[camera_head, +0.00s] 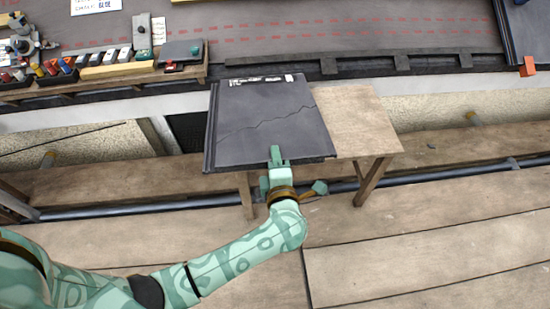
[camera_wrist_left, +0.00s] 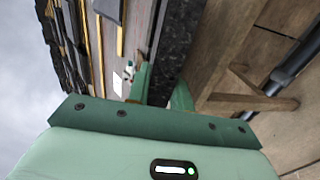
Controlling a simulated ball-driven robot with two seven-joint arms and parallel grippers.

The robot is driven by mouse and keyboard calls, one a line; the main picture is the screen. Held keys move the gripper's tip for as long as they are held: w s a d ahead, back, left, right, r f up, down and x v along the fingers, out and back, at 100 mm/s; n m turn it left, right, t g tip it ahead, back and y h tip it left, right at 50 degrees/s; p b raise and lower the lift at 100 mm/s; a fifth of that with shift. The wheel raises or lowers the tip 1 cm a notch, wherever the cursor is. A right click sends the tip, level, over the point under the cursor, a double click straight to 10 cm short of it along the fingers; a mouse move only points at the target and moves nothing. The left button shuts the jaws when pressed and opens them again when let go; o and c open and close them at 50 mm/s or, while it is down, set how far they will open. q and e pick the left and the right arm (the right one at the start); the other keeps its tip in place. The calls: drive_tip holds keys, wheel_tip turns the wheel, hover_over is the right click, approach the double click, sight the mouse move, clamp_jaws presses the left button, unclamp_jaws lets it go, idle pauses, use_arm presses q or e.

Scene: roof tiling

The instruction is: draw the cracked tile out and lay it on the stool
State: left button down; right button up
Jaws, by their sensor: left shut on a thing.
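The cracked tile (camera_head: 265,118) is a dark grey slab with a jagged crack running across it and a white label at its far edge. It is over the left part of the wooden stool (camera_head: 362,122); I cannot tell whether it rests on the top or is just above it. My left gripper (camera_head: 277,158) is shut on the tile's near edge. In the left wrist view the tile (camera_wrist_left: 174,50) shows edge-on between the fingers (camera_wrist_left: 160,88), with the stool (camera_wrist_left: 228,40) beside it. My right gripper is not in view.
A wooden tray (camera_head: 110,72) with tools and small parts stands at the upper left on the roof underlay (camera_head: 300,38). Another dark tile (camera_head: 525,35) lies at the upper right, near an orange block (camera_head: 527,67). Plank flooring (camera_head: 420,250) in front is clear; a dark pipe (camera_head: 420,178) crosses behind it.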

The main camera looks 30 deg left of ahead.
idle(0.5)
use_arm(q)
drive_tip(key=shift+w+f+b, duration=0.1)
drive_tip(key=shift+f+b, duration=0.5)
drive_tip(key=shift+f, duration=0.3)
drive_tip(key=shift+r, duration=0.1)
drive_tip(key=shift+f, duration=0.6)
idle(0.6)
drive_tip(key=c, duration=1.2)
unclamp_jaws()
drive_tip(key=shift+o, duration=0.2)
drive_tip(key=p+v, duration=0.2)
drive_tip(key=v, duration=0.5)
drive_tip(key=shift+s+d+p, duration=0.15)
drive_tip(key=shift+s+p, duration=0.15)
drive_tip(key=shift+s, duration=0.05)
